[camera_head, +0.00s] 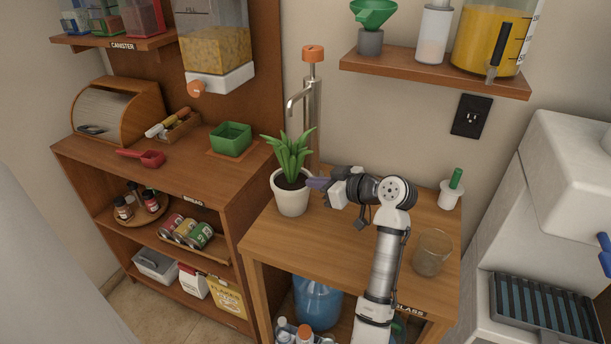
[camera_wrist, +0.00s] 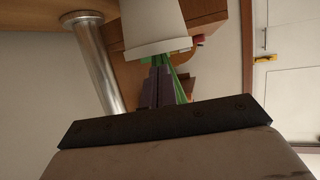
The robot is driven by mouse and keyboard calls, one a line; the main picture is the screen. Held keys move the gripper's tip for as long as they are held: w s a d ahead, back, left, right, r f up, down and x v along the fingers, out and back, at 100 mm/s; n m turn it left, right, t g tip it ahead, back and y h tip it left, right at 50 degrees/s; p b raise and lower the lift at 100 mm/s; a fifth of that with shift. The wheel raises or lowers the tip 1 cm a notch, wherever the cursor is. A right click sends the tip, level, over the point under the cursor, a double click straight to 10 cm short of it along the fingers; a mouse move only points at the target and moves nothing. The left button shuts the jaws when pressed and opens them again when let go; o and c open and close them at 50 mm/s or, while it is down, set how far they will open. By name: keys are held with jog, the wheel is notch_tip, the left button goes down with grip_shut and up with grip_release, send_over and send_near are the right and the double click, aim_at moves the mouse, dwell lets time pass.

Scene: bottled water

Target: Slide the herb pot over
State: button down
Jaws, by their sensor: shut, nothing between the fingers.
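The herb pot (camera_head: 291,200) is a white tapered pot with a green spiky plant (camera_head: 290,158). It stands upright at the left end of the wooden counter (camera_head: 345,235), near the counter's edge. My gripper (camera_head: 315,183) is at its right side, at about rim height, with its purple fingers shut and empty. In the wrist view the pot (camera_wrist: 153,28) appears upside down at the top, with leaves (camera_wrist: 178,84) beyond the fingers (camera_wrist: 158,88). I cannot tell whether the fingertips touch the pot.
A metal tap (camera_head: 309,95) with an orange top stands behind the pot. A glass jar (camera_head: 432,253) and a white container with a green handle (camera_head: 451,190) stand on the counter's right. A higher shelf unit (camera_head: 165,170) borders the left. The counter's front middle is clear.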

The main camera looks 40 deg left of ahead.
aim_at(283, 179)
jog(key=a+p, duration=0.1)
jog(key=a, duration=0.4)
jog(key=a+p, duration=0.2)
jog(key=a, duration=0.3)
jog(key=shift+w+a+r, duration=0.1)
jog(key=shift+a+r, duration=0.1)
jog(key=shift+a, duration=0.2)
jog(key=shift+a+f+p, duration=0.2)
jog(key=shift+p, duration=0.2)
jog(key=shift+f, duration=0.4)
jog(key=shift+d+f+b, duration=0.1)
jog(key=shift+f+b, duration=0.3)
jog(key=shift+b, duration=0.15)
jog(key=shift+f, duration=0.1)
